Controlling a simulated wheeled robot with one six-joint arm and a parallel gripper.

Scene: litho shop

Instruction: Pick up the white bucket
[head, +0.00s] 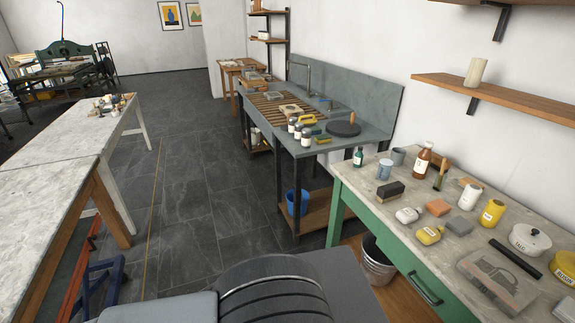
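A blue bucket (297,203) sits on the low wooden shelf under the sink bench. I see no bucket that is plainly white. My gripper is not in view; dark and grey parts of my own body fill the bottom middle.
Long worktables (45,190) line the left. The dark tiled floor (190,190) between is clear.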

